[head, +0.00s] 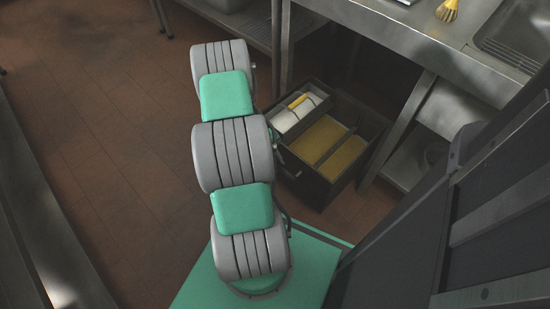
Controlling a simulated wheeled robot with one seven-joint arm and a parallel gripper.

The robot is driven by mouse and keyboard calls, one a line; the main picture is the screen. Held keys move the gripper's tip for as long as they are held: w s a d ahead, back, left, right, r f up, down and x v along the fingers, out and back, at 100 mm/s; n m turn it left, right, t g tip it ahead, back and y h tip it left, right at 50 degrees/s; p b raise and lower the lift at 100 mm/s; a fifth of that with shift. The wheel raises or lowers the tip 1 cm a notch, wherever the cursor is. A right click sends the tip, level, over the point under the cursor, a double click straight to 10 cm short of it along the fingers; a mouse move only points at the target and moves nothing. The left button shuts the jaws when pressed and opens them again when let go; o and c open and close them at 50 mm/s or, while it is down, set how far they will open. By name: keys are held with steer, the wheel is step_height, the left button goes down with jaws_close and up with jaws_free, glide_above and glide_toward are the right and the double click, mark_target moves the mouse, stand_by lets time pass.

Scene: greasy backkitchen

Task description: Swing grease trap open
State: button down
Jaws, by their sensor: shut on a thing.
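The grease trap appears to be the dark box (318,190) on the floor under the steel counter, right of my arm. Its top is uncovered, and yellow-brown grease (326,139) shows in two long compartments. A pale grey piece with a yellow bar (298,102) lies at its back left. A small metal bar, perhaps a handle (290,172), shows on its near left side. No lid can be made out clearly. My grey and green arm reaches up the picture just left of the box and covers part of its left side. My gripper cannot be made out; it seems hidden behind the arm.
A steel counter with a sink (512,40) and a yellow brush (447,10) stands above right. Its metal legs (399,128) flank the box, with a low shelf at right. Tiled floor (110,130) is clear at left, bounded by a steel edge (35,215).

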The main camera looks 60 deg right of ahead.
steer(key=c, duration=1.3)
jaws_free()
steer(key=shift+o, duration=0.2)
steer(key=p+v, duration=0.2)
steer(key=v, duration=0.5)
steer(key=shift+w+r+p, duration=0.15)
steer(key=shift+r+p, duration=0.15)
steer(key=shift+r, duration=0.1)
